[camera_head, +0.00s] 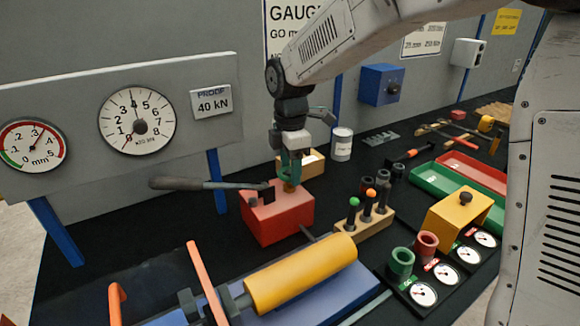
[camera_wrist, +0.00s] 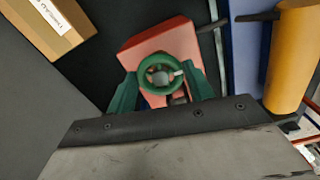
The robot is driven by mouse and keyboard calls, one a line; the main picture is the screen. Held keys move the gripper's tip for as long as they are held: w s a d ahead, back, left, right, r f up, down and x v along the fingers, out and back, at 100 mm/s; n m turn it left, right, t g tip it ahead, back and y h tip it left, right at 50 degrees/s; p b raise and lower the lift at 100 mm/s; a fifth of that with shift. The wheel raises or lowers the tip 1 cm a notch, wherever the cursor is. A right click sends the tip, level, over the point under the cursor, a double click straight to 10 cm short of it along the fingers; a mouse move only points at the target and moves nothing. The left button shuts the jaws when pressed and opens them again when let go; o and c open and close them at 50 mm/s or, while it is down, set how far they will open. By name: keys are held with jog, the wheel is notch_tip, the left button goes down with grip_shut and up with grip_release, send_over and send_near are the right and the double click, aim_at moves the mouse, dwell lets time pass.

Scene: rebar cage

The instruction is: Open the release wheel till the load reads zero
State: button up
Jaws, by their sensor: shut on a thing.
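The release wheel (camera_wrist: 160,73) is a small green ring on top of the red pump block (camera_head: 278,216), which also shows in the wrist view (camera_wrist: 180,45). My gripper (camera_head: 290,178) points down at the block's top, its green fingers shut on the wheel from both sides. In the head view the fingers hide most of the wheel. The large round load dial (camera_head: 138,120) has its dark needle pointing up, near the 4; its fine reading is too small to tell. A PROOF 40 kN plate (camera_head: 211,101) is beside it.
A pump lever (camera_head: 200,184) sticks out left of the block. A yellow cylinder (camera_head: 300,273) lies in front on a blue base. A smaller mm dial (camera_head: 32,146) is at far left. A wooden peg holder (camera_head: 362,226) stands to the right, and a cardboard box (camera_wrist: 48,25) is close by.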

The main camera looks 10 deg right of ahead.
jog(key=o, duration=1)
jog(key=shift+c, duration=0.2)
notch_tip(320, 180, up, 8)
jog(key=shift+f, duration=0.1)
jog(key=shift+m, duration=0.5)
jog(key=s+f+m, duration=0.1)
jog(key=s+d+f+m, duration=0.1)
jog(key=m, duration=0.1)
jog(key=shift+s+g, duration=0.1)
jog(key=shift+g, duration=0.2)
jog(key=s+d+m, duration=0.5)
jog(key=s, duration=0.4)
jog(key=s+d+m+t, duration=0.1)
jog(key=s+d+m, duration=0.4)
jog(key=s, duration=0.5)
jog(key=s+d+m+t, duration=0.1)
jog(key=s+d+m, duration=0.5)
jog(key=s, duration=0.3)
jog(key=shift+s+r, duration=0.2)
jog(key=shift+s, duration=0.05)
